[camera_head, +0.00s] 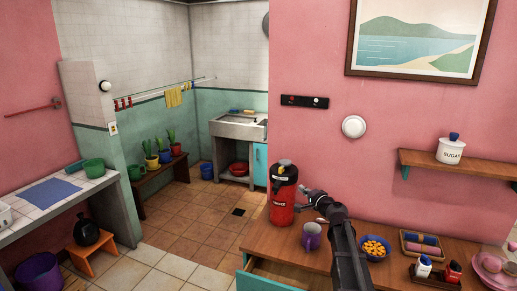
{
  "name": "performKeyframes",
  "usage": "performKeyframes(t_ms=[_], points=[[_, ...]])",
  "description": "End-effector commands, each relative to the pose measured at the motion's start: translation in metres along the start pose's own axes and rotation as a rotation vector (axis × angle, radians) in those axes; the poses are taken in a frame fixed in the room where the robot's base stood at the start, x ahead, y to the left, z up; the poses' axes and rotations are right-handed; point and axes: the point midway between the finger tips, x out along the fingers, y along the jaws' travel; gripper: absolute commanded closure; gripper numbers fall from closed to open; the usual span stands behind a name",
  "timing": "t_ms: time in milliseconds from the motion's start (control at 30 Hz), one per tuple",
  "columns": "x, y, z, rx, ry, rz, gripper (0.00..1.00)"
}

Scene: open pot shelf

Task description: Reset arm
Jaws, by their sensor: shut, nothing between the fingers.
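My arm rises from the bottom of the view, in front of the wooden counter (290,240). My gripper (313,196) is at its upper end, pointing up and left, small in the picture. It is shut and empty. It appears just right of a red and black canister (283,195) and above a purple mug (311,236); I cannot tell how far it is from either.
A bowl of orange snacks (375,249), a tray of rolls (421,243) and condiment jars (423,267) stand right of my arm. An open drawer (262,280) is below the counter. A wall shelf (470,167) holds a sugar jar (450,151). The tiled floor (205,225) is mostly clear.

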Motion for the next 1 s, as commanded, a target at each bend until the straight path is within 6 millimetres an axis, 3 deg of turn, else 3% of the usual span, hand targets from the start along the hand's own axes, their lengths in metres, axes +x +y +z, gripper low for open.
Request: performKeyframes(t_ms=[267,500,733,1000], points=[[-0.025,0.035,0.082,-0.225,-0.225,0.183,1.00],[-0.066,0.081,0.144,-0.427,-0.441,0.405,1.00],[-0.121,0.123,0.184,-0.594,-0.629,0.650,1.00],[-0.200,0.161,0.205,-0.752,-0.806,0.974,1.00]])
